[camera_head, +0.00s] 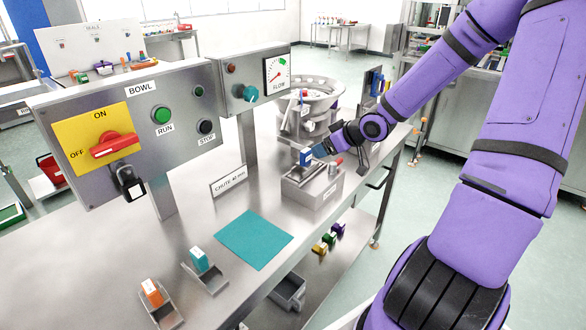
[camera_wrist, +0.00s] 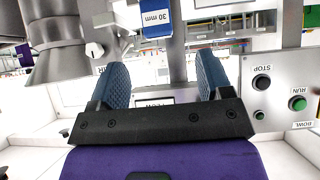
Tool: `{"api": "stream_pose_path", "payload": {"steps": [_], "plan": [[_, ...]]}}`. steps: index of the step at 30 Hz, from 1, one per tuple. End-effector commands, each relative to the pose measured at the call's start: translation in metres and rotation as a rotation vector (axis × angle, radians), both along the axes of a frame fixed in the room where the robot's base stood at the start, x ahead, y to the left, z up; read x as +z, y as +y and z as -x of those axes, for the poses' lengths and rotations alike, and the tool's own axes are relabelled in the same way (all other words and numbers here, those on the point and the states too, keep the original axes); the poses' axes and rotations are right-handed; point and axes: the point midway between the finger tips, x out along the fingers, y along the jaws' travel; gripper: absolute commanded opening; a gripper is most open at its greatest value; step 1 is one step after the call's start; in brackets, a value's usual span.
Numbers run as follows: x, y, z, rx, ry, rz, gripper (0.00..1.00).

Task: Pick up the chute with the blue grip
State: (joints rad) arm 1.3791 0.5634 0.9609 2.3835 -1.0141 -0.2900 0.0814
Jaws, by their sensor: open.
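The chute with the blue grip (camera_head: 305,157) sits on a metal block stand on the bench in the head view. In the wrist view its blue grip with a white "30 mm" label (camera_wrist: 157,14) shows at the top, in line with the gap between my fingers. My gripper (camera_wrist: 161,78) is open with nothing between its blue-padded fingers. In the head view my gripper (camera_head: 321,151) is close beside the blue grip, on its right; I cannot tell whether they touch.
A chute with a teal grip (camera_head: 199,260) and one with an orange grip (camera_head: 152,293) lie at the front of the bench. A teal mat (camera_head: 254,240) is clear. A bowl feeder (camera_head: 310,95) stands behind the block, and a control panel (camera_head: 140,125) rises at the left.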

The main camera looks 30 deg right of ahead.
Motion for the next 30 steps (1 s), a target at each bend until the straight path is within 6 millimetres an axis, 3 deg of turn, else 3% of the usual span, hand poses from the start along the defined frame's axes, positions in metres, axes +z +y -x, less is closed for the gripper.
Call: {"api": "stream_pose_path", "payload": {"steps": [30], "plan": [[-0.037, 0.015, -0.052, 0.005, -0.025, -0.021, 0.72]]}}
